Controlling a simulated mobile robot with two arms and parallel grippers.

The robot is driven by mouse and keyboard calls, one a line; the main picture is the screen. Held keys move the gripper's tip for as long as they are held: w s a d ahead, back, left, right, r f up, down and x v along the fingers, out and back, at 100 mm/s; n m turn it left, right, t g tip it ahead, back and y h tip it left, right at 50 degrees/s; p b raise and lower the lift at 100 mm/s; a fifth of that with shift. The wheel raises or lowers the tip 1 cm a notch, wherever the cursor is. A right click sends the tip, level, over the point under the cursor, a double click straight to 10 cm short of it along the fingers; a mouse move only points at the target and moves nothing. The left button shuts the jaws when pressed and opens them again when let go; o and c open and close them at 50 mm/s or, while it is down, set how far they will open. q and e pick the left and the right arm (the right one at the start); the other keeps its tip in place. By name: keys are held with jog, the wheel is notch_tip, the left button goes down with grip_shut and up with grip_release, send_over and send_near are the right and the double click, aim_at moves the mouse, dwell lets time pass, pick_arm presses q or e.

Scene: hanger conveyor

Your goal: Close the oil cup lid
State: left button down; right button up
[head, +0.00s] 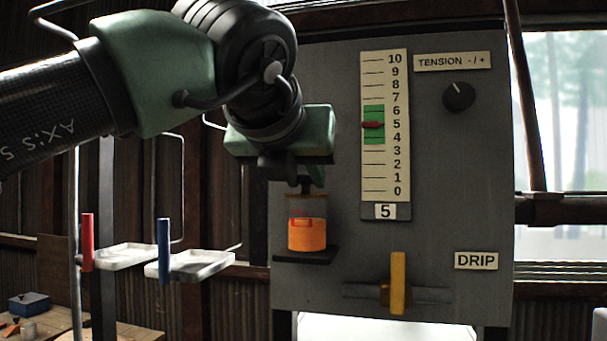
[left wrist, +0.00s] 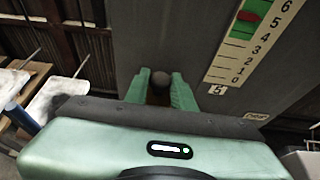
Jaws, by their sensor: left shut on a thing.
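The oil cup (head: 307,234) is a clear cylinder with orange oil inside, standing on a small dark shelf (head: 306,256) on the grey panel. Its brownish lid (head: 307,197) appears to sit on top of the cup. My left gripper (head: 306,184) is directly above the cup, pointing down, shut on the lid's small knob. In the left wrist view, the green fingers (left wrist: 160,92) flank a dark round knob (left wrist: 160,77). The lid's exact seating is partly hidden by the gripper. My right gripper is not in view.
The grey panel (head: 440,160) carries a scale (head: 385,125) with its red pointer near 5, a tension dial (head: 459,96) and a yellow drip handle (head: 398,283) standing upright. White trays with a red hanger (head: 87,242) and a blue hanger (head: 164,248) hang to the left.

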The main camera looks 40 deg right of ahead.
pick_arm(q)
jog(key=c, duration=1.2)
grip_release()
jog(key=shift+f, duration=0.1)
jog(key=b+v, duration=0.3)
jog(key=v, duration=0.5)
jog(key=shift+w+d, duration=0.1)
